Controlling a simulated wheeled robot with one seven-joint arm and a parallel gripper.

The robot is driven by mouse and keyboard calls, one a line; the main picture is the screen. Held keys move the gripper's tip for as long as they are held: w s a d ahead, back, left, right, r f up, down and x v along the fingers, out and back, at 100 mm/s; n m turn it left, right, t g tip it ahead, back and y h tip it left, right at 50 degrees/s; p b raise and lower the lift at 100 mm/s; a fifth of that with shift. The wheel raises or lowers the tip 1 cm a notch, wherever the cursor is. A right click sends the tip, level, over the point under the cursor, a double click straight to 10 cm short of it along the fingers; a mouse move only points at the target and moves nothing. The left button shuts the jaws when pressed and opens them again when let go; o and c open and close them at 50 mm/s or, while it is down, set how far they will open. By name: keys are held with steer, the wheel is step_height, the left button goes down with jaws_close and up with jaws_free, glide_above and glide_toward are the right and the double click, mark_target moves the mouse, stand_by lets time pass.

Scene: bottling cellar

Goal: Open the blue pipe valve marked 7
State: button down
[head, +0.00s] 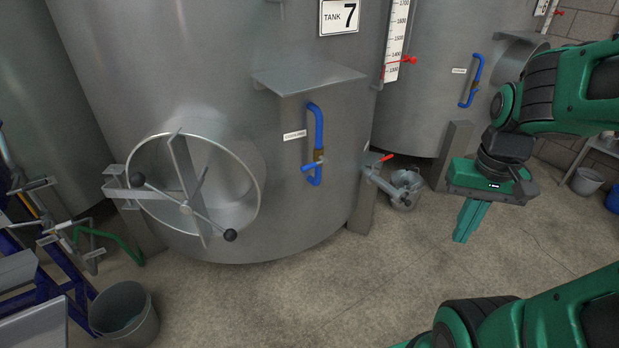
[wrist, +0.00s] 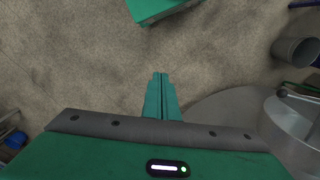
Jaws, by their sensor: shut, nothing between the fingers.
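A large steel tank (head: 330,215) with a sign reading "TANK 7" (head: 339,17) fills the middle of the head view. A blue pipe (head: 319,125) with a brass-coloured valve body stands upright on its front, under a metal shelf. A short blue lever (head: 308,167) at the valve sits roughly crosswise to the pipe, pointing left. A small white label (head: 294,135) is left of the pipe; its text is too small to read surely. My gripper (head: 462,238) is shut and empty, pointing down over the floor, well right of the valve. Its closed fingers show in the wrist view (wrist: 161,76).
A round manway (head: 258,190) with crossed handles juts out left of the valve. A second tank with a similar blue pipe (head: 474,80) stands behind. Floor before the valve is clear.

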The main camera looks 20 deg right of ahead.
steer(key=w+a+f+t+y, duration=0.1)
steer(key=w+a+f+y, duration=0.1)
steer(key=w+a+f, duration=0.35)
steer(key=w+a+f+y, duration=0.1)
steer(key=w+a+f, duration=0.1)
steer(key=w+f, duration=0.55)
steer(key=w+a+f+m+t+y, duration=0.25)
steer(key=w+a+m+y, duration=0.2)
steer(key=w+a, duration=0.35)
steer(key=w+a+f+m+t+y, duration=0.25)
steer(key=w+a+m+t, duration=0.2)
steer(key=w+a, duration=0.3)
steer(key=w+d+f+m+t+h, duration=0.2)
steer(key=w+d+m+t+h, duration=0.3)
steer(key=m, duration=1.2)
steer(key=w+d+t, duration=0.2)
steer(key=w+d, duration=0.1)
steer(key=w, duration=0.1)
steer(key=shift+d+f+m, duration=0.2)
steer(key=shift+d+m, duration=0.1)
steer(key=shift+d, duration=0.1)
steer(key=shift+w, duration=0.1)
